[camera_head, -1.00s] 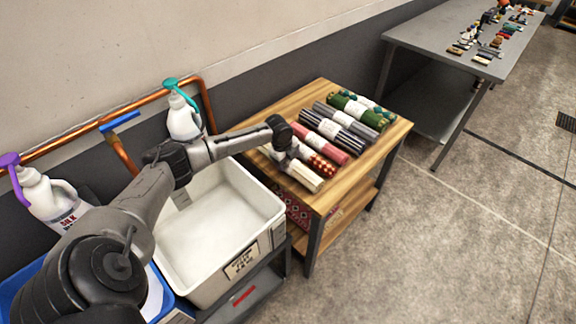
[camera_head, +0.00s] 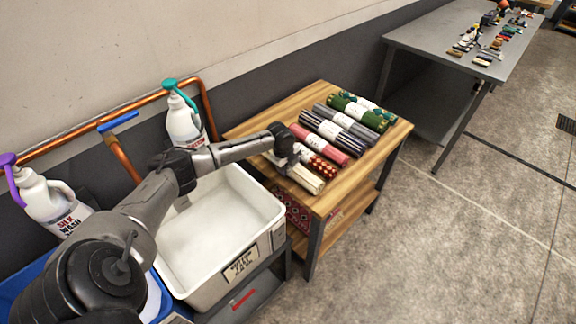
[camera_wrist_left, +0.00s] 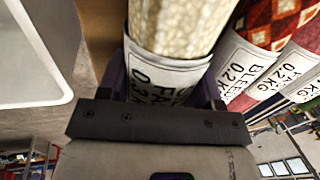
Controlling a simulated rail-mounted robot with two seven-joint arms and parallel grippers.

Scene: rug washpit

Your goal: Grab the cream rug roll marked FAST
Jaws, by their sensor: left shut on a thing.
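The cream rug roll (camera_head: 306,178) lies at the near left end of the row of rolls on the wooden table. In the left wrist view the cream roll (camera_wrist_left: 176,28) has a white label, partly hidden, reading "FA…" and 0.3 K. My left gripper (camera_head: 286,160) is over the roll. In the left wrist view my left gripper (camera_wrist_left: 170,92) is shut on the cream roll, a finger on each side of the label. I cannot tell whether the roll is clear of the tabletop. My right gripper is not in view.
A red patterned roll (camera_head: 321,167) lies close beside the cream one, with several more rolls behind. A white basin (camera_head: 270,228) stands left of the wooden table (camera_head: 357,180). Bottles (camera_head: 184,125) stand by the copper pipe. A grey table (camera_head: 420,48) is farther back.

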